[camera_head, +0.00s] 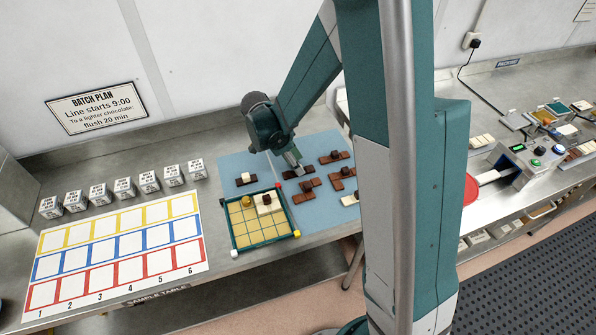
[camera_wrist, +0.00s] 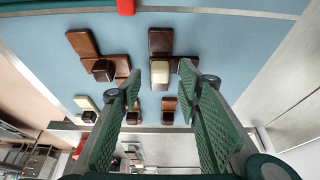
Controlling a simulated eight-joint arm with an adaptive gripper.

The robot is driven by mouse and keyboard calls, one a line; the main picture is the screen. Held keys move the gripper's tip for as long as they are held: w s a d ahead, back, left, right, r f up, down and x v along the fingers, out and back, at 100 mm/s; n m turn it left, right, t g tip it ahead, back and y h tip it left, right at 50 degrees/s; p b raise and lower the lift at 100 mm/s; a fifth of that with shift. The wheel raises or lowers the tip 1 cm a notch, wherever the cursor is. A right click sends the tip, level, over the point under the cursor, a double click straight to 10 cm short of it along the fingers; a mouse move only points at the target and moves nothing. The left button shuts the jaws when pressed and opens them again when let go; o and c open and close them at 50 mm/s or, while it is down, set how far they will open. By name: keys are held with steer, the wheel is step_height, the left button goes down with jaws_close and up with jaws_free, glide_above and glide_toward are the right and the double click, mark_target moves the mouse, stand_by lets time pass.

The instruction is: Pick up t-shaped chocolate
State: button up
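A dark brown chocolate piece with a cream cube-shaped knob (camera_wrist: 160,72) lies on the blue mat; its long bar and side branch look T-shaped in the wrist view (camera_wrist: 160,42). In the head view it is mostly hidden beneath my gripper (camera_head: 294,168). My gripper is pointing down, with its two green fingers apart (camera_wrist: 159,68), one on each side of the cream knob. Nothing is visibly held, and I cannot tell whether the fingers touch the knob.
A brown piece with a dark knob (camera_wrist: 85,44) lies left of it in the wrist view. Other chocolates (camera_head: 333,157) lie around on the blue mat (camera_head: 235,163). A green-framed tray (camera_head: 264,243) holding a cream piece (camera_head: 272,207) stands in front, its red corner (camera_wrist: 125,7) close by.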

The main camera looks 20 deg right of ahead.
steer(key=shift+d+f, duration=0.25)
steer(key=shift+f, duration=0.3)
steer(key=c, duration=1)
